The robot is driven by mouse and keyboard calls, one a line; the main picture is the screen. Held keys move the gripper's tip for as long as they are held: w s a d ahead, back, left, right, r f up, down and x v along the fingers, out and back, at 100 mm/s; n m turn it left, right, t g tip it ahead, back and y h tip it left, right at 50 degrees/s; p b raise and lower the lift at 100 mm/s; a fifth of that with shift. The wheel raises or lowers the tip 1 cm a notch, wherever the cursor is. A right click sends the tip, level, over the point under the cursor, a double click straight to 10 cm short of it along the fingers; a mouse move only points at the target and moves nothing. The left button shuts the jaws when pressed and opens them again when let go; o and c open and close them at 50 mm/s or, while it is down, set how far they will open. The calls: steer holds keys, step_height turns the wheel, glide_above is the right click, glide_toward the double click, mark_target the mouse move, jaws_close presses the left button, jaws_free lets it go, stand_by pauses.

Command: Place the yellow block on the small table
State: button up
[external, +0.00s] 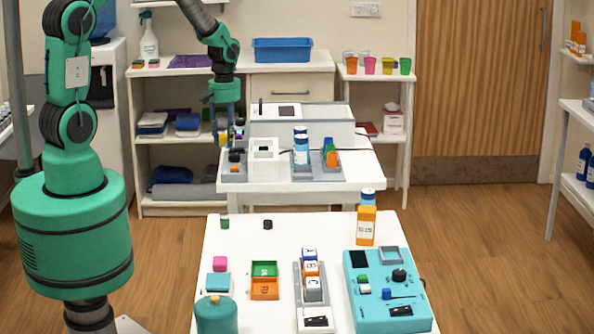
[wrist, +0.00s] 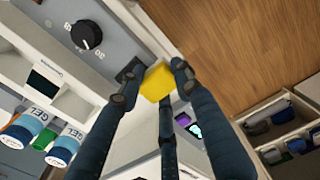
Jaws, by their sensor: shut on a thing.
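My gripper (wrist: 156,77) is shut on the yellow block (wrist: 158,84), which sits between its fingertips in the wrist view. In the external view my gripper (external: 230,138) hangs over the left edge of the white middle table (external: 350,176). The block cannot be made out clearly there. A larger white table (external: 225,250) stands in front, and a small white shelf table (external: 352,75) stands at the back right. I cannot tell which of these is the small table.
A white open box (external: 264,158), a blue-capped bottle (external: 301,150) and a long white machine (external: 320,130) crowd the middle table. Coloured cups stand on the back right shelf table. A turquoise panel (external: 385,312) and several small blocks are on the front table. The floor (external: 470,230) at right is clear.

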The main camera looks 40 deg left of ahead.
steer(key=shift+w+a+f, duration=0.1)
steer(key=shift+w+f, duration=0.05)
steer(key=shift+w, duration=1.2)
steer(key=shift+w+f, duration=0.1)
steer(key=shift+w, duration=1.25)
steer(key=shift+f+b, duration=0.7)
steer(key=shift+f, duration=1.05)
steer(key=shift+f, duration=0.1)
steer(key=o, duration=0.8)
steer(key=shift+c, duration=0.2)
step_height(320, 180, up, 12)
steer(key=p, duration=0.2)
